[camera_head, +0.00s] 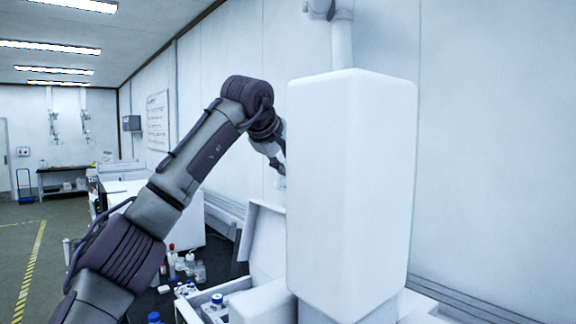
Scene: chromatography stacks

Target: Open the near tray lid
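My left arm reaches in from the lower left and bends down at the wrist. My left gripper (279,168) is partly hidden behind a tall white block, and I cannot tell whether its fingers are open or shut. A white tray (188,311) holding blue-capped bottles (217,299) shows at the bottom centre. A white panel that looks like a tray lid (264,240) stands raised and tilted behind the tray, below the gripper and apart from it. The block hides its right side. I cannot tell whether it is the near tray's lid. My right gripper is not in view.
The tall white block (350,190) fills the centre right and blocks the view behind it. Small bottles (190,266) stand on a dark bench surface left of the tray. A pale wall rises close behind. Open floor (60,260) lies at the left.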

